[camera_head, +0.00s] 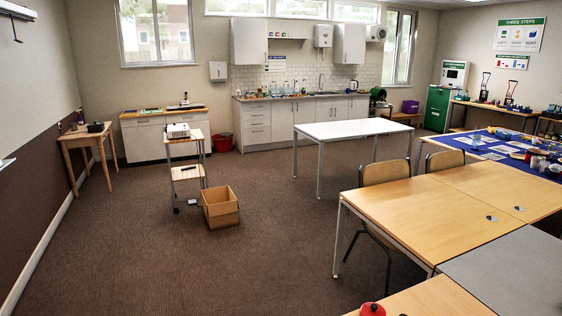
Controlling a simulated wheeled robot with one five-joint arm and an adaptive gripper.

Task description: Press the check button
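I cannot make out a check button for certain in the head view. A green and white cabinet machine (438,108) stands against the far right wall, with a small panel (453,74) on its upper white part. Any button on it is too small to tell. A red rounded object (371,309) with a dark top sits on a wooden table at the bottom edge, partly cut off; I cannot tell what it is. My gripper is not in view.
Wooden tables (450,205) with chairs fill the right side. A white table (352,129) stands in the middle. A small trolley (184,160) and an open cardboard box (220,207) stand left of centre. The carpet (150,255) at the front left is clear.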

